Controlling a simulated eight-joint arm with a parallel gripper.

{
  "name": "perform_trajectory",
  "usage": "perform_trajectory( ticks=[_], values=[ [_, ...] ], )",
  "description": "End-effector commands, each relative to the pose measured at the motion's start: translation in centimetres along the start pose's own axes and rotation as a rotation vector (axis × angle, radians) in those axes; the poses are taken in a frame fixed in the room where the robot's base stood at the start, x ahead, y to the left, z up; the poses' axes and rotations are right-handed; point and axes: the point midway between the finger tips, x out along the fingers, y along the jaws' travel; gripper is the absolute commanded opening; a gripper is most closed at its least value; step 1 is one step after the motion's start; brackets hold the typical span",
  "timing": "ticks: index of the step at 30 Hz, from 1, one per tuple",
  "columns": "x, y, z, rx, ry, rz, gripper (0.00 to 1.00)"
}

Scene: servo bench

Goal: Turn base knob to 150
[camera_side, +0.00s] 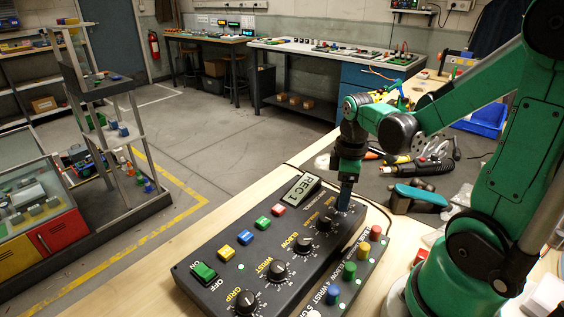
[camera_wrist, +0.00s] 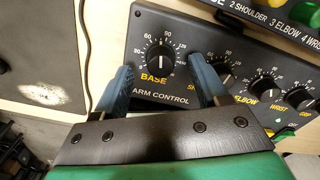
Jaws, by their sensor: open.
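The base knob (camera_wrist: 160,57) is black with a white pointer line, above the yellow label BASE in the wrist view. Its line points up the picture, roughly toward the 90 mark; the exact reading is too small to tell. My gripper (camera_wrist: 160,68) is open, with one blue finger left of the knob and one right of it, apart from it in the picture. I cannot tell how far down beside the knob the fingertips reach. In the side view my gripper (camera_side: 344,197) points down at the far end of the control box (camera_side: 222,293) and hides the base knob.
The shoulder knob (camera_wrist: 219,72) sits close to the right finger. The elbow knob (camera_side: 303,244), wrist knob (camera_side: 277,270) and grip knob (camera_side: 246,301) follow along the box. A strip with coloured buttons (camera_side: 350,271) lies alongside. Tools lie on the bench beyond.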

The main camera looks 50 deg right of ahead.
Motion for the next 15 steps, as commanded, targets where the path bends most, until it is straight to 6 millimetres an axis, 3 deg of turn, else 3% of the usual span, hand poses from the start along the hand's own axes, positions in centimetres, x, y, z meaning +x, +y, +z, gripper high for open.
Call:
perform_trajectory(
  ticks=[14,15],
  values=[
    [1.18,-0.06,0.02,0.0,0.001,0.001,0.66],
    [1.17,-0.06,0.02,0.0,0.001,0.001,0.61]
  ],
)
